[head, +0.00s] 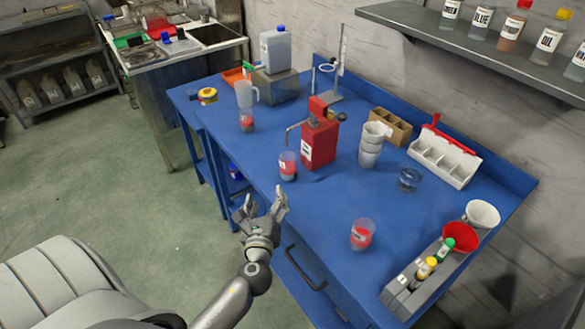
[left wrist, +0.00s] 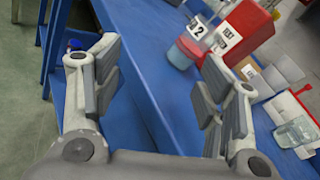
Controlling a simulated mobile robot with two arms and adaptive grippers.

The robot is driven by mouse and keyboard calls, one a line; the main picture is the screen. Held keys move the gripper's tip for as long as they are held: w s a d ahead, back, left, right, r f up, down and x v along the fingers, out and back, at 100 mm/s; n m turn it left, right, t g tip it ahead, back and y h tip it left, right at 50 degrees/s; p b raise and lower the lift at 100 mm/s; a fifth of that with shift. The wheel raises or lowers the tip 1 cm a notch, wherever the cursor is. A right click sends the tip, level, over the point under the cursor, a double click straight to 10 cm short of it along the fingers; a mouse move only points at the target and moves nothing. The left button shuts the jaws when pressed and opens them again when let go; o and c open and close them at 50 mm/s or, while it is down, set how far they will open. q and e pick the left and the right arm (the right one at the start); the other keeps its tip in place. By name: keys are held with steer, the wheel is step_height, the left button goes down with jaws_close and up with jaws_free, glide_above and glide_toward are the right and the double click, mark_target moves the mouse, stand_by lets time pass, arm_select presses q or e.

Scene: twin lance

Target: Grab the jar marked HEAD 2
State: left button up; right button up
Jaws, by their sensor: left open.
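A small clear jar with pinkish-red contents (head: 287,167) stands on the blue table under the spout of a red pump dispenser (head: 320,143). In the left wrist view this jar (left wrist: 184,53) carries a white label on which a 2 is readable; the rest of the label is not clear. My left gripper (head: 263,201) is open and empty, at the table's front edge, short of the jar and apart from it. In the left wrist view the jar is up ahead, beyond the open fingers (left wrist: 160,65). My right gripper is not in view.
Stacked white cups (head: 370,147), a glass beaker (head: 409,179) and a grey rack with funnels (head: 415,278) stand on the right. The table's front middle is clear.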

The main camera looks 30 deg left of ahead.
mark_target(286, 168)
arm_select(q)
steer(key=w+m, duration=0.1)
steer(key=m, duration=0.1)
steer(key=w+d+r+m+t+h, duration=0.1)
steer(key=m, duration=0.1)
steer(key=w+d+r+m+t, duration=0.1)
steer(key=w+m, duration=0.1)
steer(key=shift+d+r, duration=0.1)
steer(key=shift+r, duration=0.05)
steer(key=p+x, duration=0.1)
steer(key=x, duration=0.4)
steer(key=shift+w, duration=0.1)
steer(key=shift+f+x, duration=0.15)
steer(key=shift+x, duration=1.25)
steer(key=shift+f+x, duration=0.15)
steer(key=shift+x, duration=1.2)
steer(key=shift+d, duration=0.1)
steer(key=shift+c, duration=0.2)
steer(key=c, duration=1)
steer(key=shift+c, duration=0.4)
steer(key=shift+r, duration=0.15)
